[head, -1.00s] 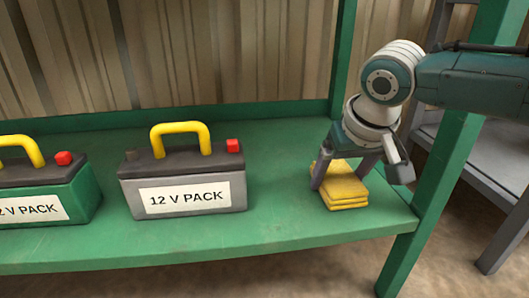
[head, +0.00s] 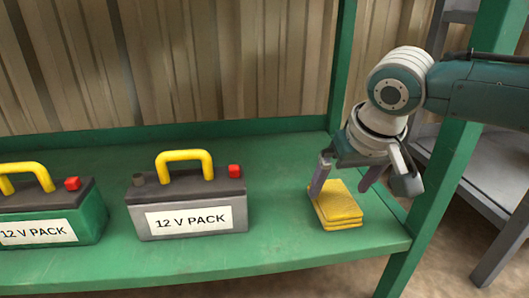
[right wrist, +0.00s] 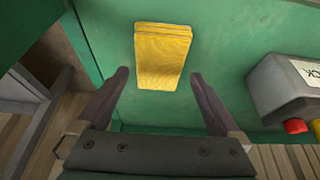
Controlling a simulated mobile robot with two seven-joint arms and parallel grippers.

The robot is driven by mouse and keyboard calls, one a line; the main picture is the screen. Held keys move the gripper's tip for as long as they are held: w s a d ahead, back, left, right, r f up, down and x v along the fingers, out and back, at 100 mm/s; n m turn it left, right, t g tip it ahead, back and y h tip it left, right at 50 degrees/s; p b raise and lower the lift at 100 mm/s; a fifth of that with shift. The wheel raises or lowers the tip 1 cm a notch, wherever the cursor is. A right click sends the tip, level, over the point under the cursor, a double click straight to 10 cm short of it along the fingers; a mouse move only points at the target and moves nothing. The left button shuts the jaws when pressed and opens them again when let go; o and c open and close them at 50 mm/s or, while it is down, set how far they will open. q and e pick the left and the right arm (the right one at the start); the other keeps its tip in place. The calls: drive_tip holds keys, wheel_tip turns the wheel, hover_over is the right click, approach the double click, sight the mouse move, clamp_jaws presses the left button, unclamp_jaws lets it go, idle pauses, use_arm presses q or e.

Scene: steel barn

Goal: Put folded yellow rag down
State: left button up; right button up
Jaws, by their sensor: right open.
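The folded yellow rag (head: 338,208) lies flat on the green shelf (head: 285,210), near its right end. My right gripper (head: 343,190) is open above and just behind the rag, with its fingers apart. In the right wrist view the rag (right wrist: 162,55) lies beyond the fingertips of the open gripper (right wrist: 158,75), with nothing held between them. My left gripper does not show.
A grey battery pack (head: 188,207) with a yellow handle stands left of the rag. A green battery pack (head: 52,215) stands farther left. A green post (head: 445,150) rises at the shelf's right end. Bare shelf lies between the rag and the grey pack.

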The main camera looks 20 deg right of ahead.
drive_tip(key=d+p+v, duration=0.1)
drive_tip(key=p+v, duration=0.4)
drive_tip(key=v, duration=0.3)
drive_tip(key=s+a+f+n+y, duration=0.3)
drive_tip(key=s+a+n, duration=0.1)
drive_tip(key=s+a, duration=0.75)
drive_tip(key=s+d+r+h, duration=0.1)
drive_tip(key=s+r, duration=0.1)
drive_tip(key=s, duration=0.8)
drive_tip(key=shift+s+d+r+n+g+h, duration=0.2)
drive_tip(key=shift+s+d+n+g+h, duration=0.1)
drive_tip(key=shift+s+h, duration=0.1)
